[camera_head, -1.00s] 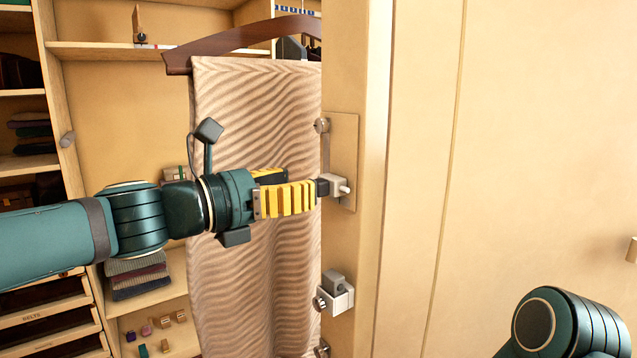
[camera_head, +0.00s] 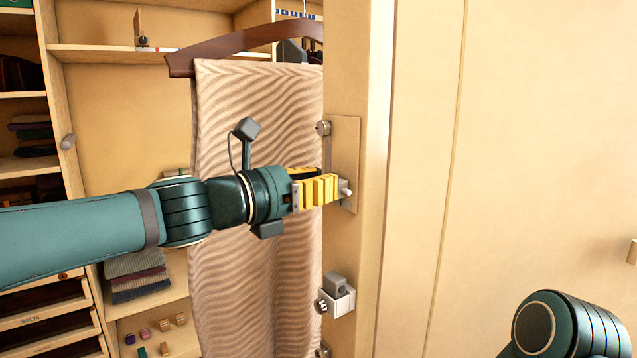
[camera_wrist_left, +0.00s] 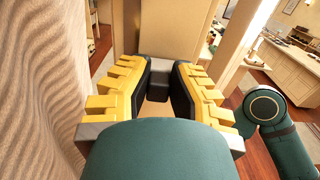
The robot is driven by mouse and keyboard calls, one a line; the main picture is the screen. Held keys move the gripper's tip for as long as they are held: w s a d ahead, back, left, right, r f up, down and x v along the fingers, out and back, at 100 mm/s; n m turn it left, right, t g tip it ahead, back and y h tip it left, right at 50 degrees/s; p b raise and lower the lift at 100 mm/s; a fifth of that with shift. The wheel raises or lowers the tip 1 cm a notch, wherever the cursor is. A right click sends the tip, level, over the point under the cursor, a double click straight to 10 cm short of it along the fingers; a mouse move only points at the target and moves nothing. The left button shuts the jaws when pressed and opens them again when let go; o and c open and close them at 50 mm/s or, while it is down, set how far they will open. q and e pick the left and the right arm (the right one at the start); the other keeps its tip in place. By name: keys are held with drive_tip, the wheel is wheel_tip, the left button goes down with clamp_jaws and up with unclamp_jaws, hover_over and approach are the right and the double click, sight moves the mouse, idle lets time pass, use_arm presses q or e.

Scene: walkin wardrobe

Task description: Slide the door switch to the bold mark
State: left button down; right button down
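The door switch is a small pale metal slider (camera_head: 344,187) with a short round peg, on a tan plate (camera_head: 347,140) on the door post's edge. My left gripper (camera_head: 338,187) reaches it from the left, its yellow fingertips hiding most of the slider. In the left wrist view the fingers (camera_wrist_left: 167,72) stand apart, with a grey block (camera_wrist_left: 160,72) at or just beyond the tips. I cannot tell whether they touch it. A bold mark cannot be made out on the plate. My right gripper is out of view; only part of that arm shows at lower right.
A striped cloth (camera_head: 255,240) hangs from a brown hanger (camera_head: 245,40) close behind my left arm. Wardrobe shelves (camera_head: 25,165) stand at left.

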use_arm(q)
drive_tip(key=shift+d, duration=0.15)
drive_tip(key=shift+s+d, duration=0.4)
drive_tip(key=shift+s, duration=0.2)
drive_tip(key=c, duration=0.8)
unclamp_jaws()
drive_tip(key=v, duration=1.2)
drive_tip(key=shift+w, duration=0.1)
